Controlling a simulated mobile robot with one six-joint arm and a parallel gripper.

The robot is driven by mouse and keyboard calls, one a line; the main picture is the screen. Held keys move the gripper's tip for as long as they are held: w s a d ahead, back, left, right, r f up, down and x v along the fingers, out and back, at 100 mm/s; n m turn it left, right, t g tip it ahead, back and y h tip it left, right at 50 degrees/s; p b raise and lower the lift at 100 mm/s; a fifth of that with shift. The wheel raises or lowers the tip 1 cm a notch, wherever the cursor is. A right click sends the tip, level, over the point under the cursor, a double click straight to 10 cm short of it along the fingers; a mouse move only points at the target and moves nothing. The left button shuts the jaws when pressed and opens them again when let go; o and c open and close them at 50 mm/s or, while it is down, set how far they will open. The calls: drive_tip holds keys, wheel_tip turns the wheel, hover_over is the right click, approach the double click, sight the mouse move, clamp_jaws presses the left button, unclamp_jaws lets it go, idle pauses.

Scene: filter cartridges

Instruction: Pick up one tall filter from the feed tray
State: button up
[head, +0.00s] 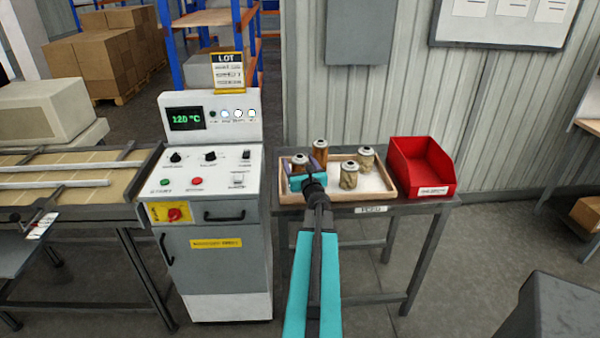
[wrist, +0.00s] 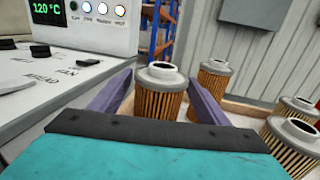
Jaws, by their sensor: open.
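The feed tray (head: 374,193), a shallow wooden-edged tray, holds several pleated filters with grey caps. One orange-brown filter (wrist: 158,101) stands upright between my gripper's (wrist: 160,84) two purple fingers; its lower part is hidden by my gripper. In the head view this filter (head: 299,159) shows at the tray's left, partly covered by my open gripper (head: 305,171). Another orange-brown filter (head: 320,153) stands behind and to the right, also in the wrist view (wrist: 214,78). Two paler, stouter-looking filters (head: 366,158) (head: 349,175) stand further right. I cannot tell whether the fingers touch the filter.
A red bin (head: 420,166) stands right of the tray on the same table. A grey control cabinet (head: 215,235) with a 120 °C display stands close on the left. A conveyor (head: 70,180) is further left. A corrugated wall is behind.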

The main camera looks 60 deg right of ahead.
drive_tip(key=shift+x, duration=1.1)
drive_tip(key=shift+a, duration=0.1)
drive_tip(key=c, duration=1.2)
drive_tip(key=shift+r, duration=0.15)
drive_tip(key=shift+s+a+r+b, duration=0.25)
drive_tip(key=shift+s+a+r, duration=0.5)
drive_tip(key=shift+s, duration=1.85)
drive_tip(key=shift+s+a+r+b, duration=0.25)
drive_tip(key=shift+s+a+r, duration=0.4)
drive_tip(key=shift+s, duration=1.9)
drive_tip(key=shift+s+a+r+b, duration=0.25)
drive_tip(key=shift+s+a+r, duration=0.5)
drive_tip(key=shift+s, duration=1.85)
drive_tip(key=shift+d+r, duration=0.2)
drive_tip(key=shift+d, duration=0.05)
